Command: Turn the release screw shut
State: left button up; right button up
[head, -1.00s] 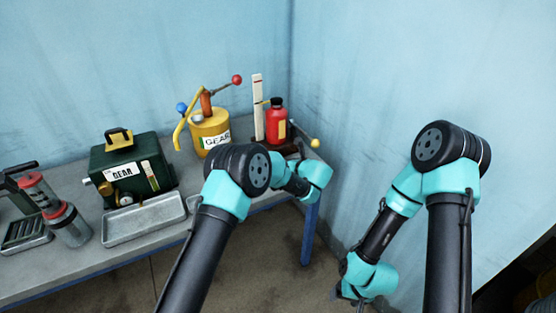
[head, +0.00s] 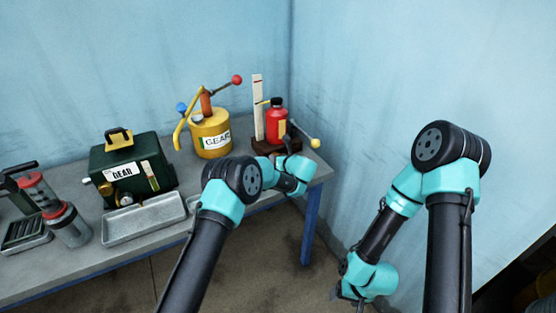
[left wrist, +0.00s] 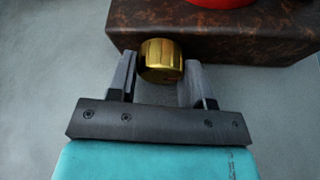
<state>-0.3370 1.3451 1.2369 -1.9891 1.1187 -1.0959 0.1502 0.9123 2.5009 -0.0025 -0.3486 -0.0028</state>
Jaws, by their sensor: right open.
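The red bottle jack (head: 277,124) stands on a dark brown base (head: 268,147) at the table's right end. Its release screw is a ribbed brass knob (left wrist: 161,56) at the near edge of the base in the left wrist view. My left gripper (left wrist: 161,72) has one finger on each side of the knob, close against it, and looks shut on it. In the head view my left gripper (head: 287,146) is partly hidden by its own wrist, and the screw cannot be made out. My right gripper (head: 356,298) hangs low, away from the table, open and empty.
A yellow GEAR can (head: 211,135) with a pump handle stands left of the jack. A green GEAR box (head: 127,168), a grey tray (head: 145,221) and a red-capped cylinder (head: 70,227) are further left. A yellow-knobbed lever (head: 314,143) sticks out right of the jack.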

pick_arm(q)
jog(key=c, duration=0.4)
jog(key=shift+a+n+t+h, duration=0.1)
jog(key=shift+n+t+h, duration=0.5)
jog(key=shift+n+h, duration=1)
jog(key=shift+n+y, duration=0.3)
jog(key=shift+n, duration=0.1)
jog(key=o, duration=0.7)
jog(key=shift+s+r, duration=0.1)
jog(key=shift+s, duration=0.05)
jog(key=v, duration=1.7)
jog(key=shift+s, duration=0.15)
